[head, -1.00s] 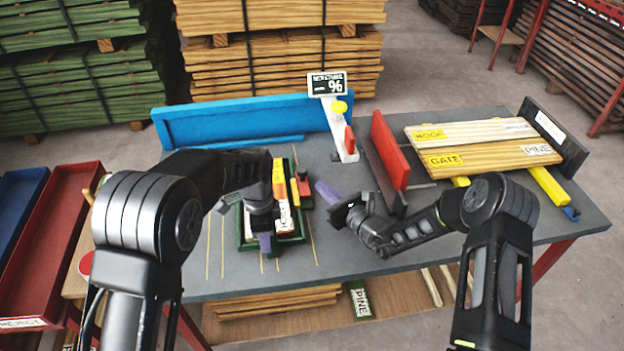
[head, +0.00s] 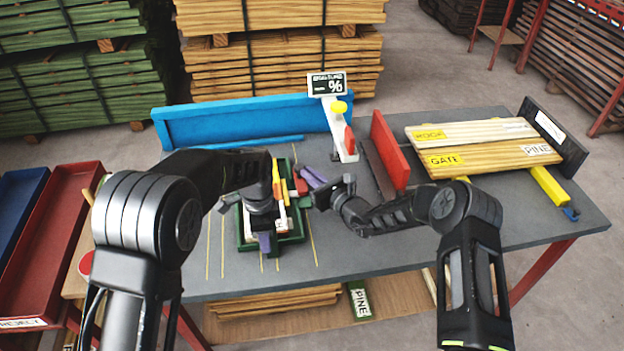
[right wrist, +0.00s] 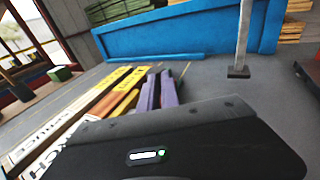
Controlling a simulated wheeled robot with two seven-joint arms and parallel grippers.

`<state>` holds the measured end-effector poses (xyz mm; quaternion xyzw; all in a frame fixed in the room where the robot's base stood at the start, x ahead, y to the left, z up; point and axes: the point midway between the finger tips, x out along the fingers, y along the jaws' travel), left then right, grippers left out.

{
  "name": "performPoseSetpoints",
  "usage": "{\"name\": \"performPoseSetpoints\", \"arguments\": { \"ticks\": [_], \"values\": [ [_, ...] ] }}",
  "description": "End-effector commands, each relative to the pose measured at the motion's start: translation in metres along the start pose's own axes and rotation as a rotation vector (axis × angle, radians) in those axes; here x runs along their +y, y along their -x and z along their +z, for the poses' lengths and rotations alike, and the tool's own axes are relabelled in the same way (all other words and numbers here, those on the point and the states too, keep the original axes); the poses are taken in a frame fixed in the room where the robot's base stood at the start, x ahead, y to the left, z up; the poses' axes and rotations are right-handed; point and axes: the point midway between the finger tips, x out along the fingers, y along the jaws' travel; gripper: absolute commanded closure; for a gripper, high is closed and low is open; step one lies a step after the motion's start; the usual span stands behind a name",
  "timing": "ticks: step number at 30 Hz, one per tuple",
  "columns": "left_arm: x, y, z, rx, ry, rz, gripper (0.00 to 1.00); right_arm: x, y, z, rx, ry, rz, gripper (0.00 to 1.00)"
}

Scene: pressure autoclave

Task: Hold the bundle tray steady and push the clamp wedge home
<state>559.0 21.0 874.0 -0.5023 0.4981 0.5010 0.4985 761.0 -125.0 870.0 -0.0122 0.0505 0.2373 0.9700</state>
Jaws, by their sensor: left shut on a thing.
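The green bundle tray (head: 301,232) sits on the grey table with labelled wooden slats inside. My left gripper (head: 264,238) reaches down over the tray's near left part and is shut, apparently on the tray; its arm hides the contact. A small red block (head: 300,187), possibly the clamp wedge, lies by the tray's far right corner. My right gripper (head: 314,178) is just right of that block, its purple fingers close together and empty. In the right wrist view these fingers (right wrist: 158,92) point past the slats (right wrist: 95,105); whether they touch anything is unclear.
A blue fence (head: 250,122) runs along the back. A white post with a display (head: 327,84) and a red plate (head: 390,150) stand right of the tray. Labelled boards (head: 490,145) lie further right. The table's front middle is clear.

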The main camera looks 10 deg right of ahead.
Motion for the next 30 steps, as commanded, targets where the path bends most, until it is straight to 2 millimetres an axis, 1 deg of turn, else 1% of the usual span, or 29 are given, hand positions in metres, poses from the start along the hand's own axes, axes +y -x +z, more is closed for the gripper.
{"name": "performPoseSetpoints", "arguments": {
  "ticks": [1, 4, 17, 20, 23, 26, 30],
  "values": [
    [0.001, 0.0, -0.001, -0.001, -0.007, 0.002, 1.0, -0.005, -0.006, 0.001, -0.001, -0.001, -0.006, 1.0],
    [0.001, 0.0, -0.001, -0.001, -0.008, 0.002, 1.0, -0.01, -0.012, 0.001, 0.001, 0.0, -0.008, 1.0],
    [0.002, 0.0, -0.001, -0.002, -0.008, 0.004, 1.0, -0.011, -0.01, 0.002, 0.001, 0.0, -0.008, 1.0],
    [0.002, 0.0, -0.001, -0.002, -0.008, 0.005, 1.0, -0.011, -0.003, 0.002, 0.001, -0.001, -0.008, 1.0],
    [0.002, 0.0, -0.001, -0.003, -0.008, 0.005, 1.0, -0.011, 0.009, 0.001, 0.003, -0.002, -0.008, 1.0],
    [0.002, 0.0, -0.001, -0.003, -0.008, 0.005, 1.0, -0.011, 0.027, 0.001, 0.004, -0.003, -0.008, 1.0],
    [0.002, 0.0, -0.001, -0.003, -0.008, 0.005, 1.0, -0.01, 0.057, 0.001, 0.005, -0.002, -0.008, 1.0]
  ]
}}
